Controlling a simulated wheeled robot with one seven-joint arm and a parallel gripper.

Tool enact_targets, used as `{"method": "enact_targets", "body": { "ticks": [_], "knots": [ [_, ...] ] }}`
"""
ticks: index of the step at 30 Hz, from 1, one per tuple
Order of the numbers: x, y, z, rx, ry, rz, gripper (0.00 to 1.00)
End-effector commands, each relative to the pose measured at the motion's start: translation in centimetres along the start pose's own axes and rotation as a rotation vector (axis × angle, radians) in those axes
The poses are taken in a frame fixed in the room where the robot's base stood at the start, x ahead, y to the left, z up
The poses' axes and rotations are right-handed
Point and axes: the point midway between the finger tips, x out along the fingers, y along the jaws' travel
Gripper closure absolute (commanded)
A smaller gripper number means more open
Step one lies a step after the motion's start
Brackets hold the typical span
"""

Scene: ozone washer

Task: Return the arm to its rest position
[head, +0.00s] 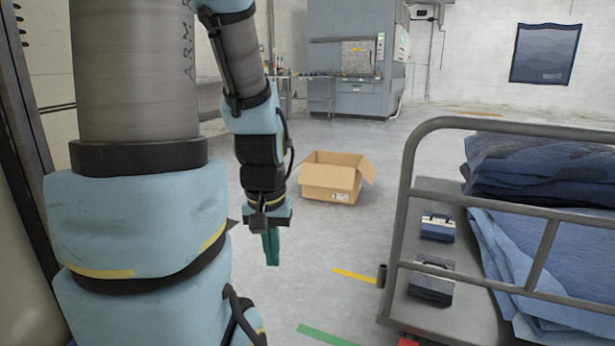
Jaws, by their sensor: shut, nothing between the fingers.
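My gripper (271,248) hangs from the end of my arm, left of the middle of the head view. Its green fingers point down and are closed together with nothing between them. The arm comes down from the top of the picture, beside my large column at the left. The gripper is over the open grey floor and touches nothing that I can see.
An open cardboard box (329,184) stands on the floor behind and right of my gripper. A cart with a grey rail (402,215) at the right carries folded blue fabric (545,250) and two small dark cases (437,226). A large grey-blue machine (352,60) stands at the back.

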Motion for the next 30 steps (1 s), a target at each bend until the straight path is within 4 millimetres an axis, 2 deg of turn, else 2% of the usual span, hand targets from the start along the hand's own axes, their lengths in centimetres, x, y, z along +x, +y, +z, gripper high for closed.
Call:
{"method": "enact_targets", "body": {
  "ticks": [1, 21, 25, 30],
  "knots": [
    [-2.6, 0.0, -0.4, 0.0, 0.0, 0.0, 1.0],
    [-23.5, 0.1, -3.3, 0.0, 0.001, 0.0, 1.0],
    [-26.6, 0.1, -3.8, 0.0, 0.001, 0.0, 1.0],
    [-28.6, 0.1, -4.0, 0.0, 0.001, 0.0, 1.0]
  ]
}}
